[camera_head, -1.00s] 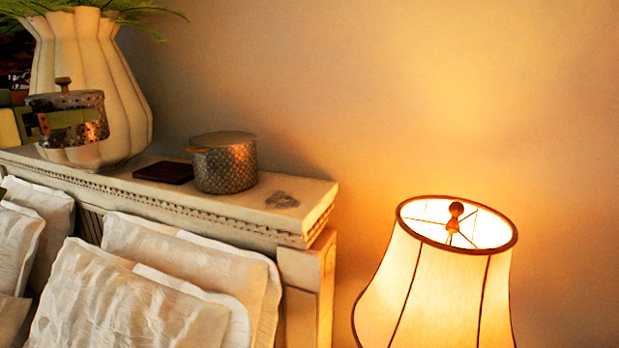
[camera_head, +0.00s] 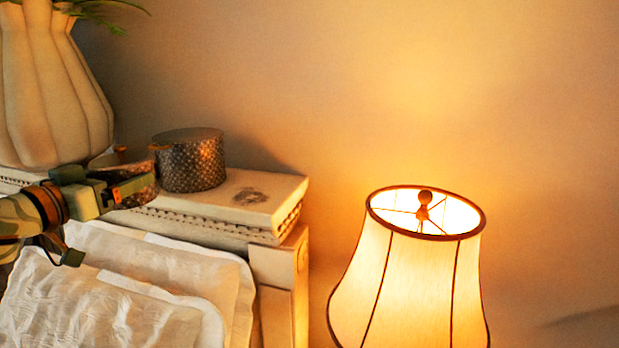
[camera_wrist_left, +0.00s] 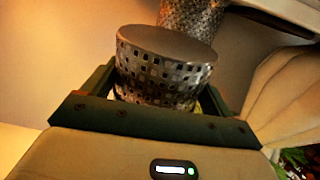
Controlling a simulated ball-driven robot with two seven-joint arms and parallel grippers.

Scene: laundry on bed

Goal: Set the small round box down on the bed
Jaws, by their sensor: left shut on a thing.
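In the left wrist view the small round box (camera_wrist_left: 165,72) sits between the two fingers of my left gripper (camera_wrist_left: 155,95). The bed shows only by its white pillows (camera_head: 120,315), below the gripper; its flat top is out of view. My right gripper is not in view.
A larger round box (camera_head: 190,165) stands on the headboard ledge (camera_head: 235,200), just behind the held box. A ribbed vase (camera_head: 50,90) with green leaves stands at the left. A lit lamp (camera_head: 412,280) stands at the right, beyond the headboard.

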